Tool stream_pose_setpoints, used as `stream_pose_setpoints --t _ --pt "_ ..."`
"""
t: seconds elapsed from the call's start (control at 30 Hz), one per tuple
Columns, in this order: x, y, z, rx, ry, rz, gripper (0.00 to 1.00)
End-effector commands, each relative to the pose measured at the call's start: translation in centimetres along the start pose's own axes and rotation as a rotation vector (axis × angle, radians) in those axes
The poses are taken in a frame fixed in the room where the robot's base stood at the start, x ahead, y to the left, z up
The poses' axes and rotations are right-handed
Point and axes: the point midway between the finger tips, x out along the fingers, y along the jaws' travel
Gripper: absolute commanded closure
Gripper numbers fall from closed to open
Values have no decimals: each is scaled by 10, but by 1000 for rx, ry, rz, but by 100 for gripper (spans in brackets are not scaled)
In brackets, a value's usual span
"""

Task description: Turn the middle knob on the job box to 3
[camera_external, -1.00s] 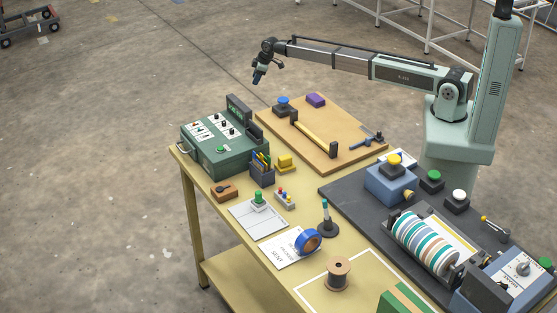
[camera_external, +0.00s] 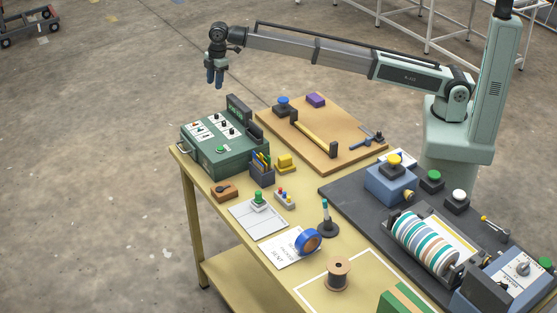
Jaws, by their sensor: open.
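The job box (camera_external: 226,157) is a green case at the far left end of the table. Its top has white panels with several small dark knobs, a green button and a raised dark display at the back. The middle knob (camera_external: 223,125) is a small dark shape on the top; its pointer setting is too small to read. My gripper (camera_external: 215,77) is open and empty, pointing down in the air above and behind the job box, clear of it.
A pen holder (camera_external: 262,169) and a yellow block (camera_external: 285,163) stand close in front. The air above the box is free.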

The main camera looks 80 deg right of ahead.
Motion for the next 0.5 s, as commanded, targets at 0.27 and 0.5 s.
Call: stream_pose_setpoints --t 0.27,0.5 --pt "-60 -111 -78 -181 -62 -63 57" --pt "-82 -154 -99 -245 -90 -87 57"
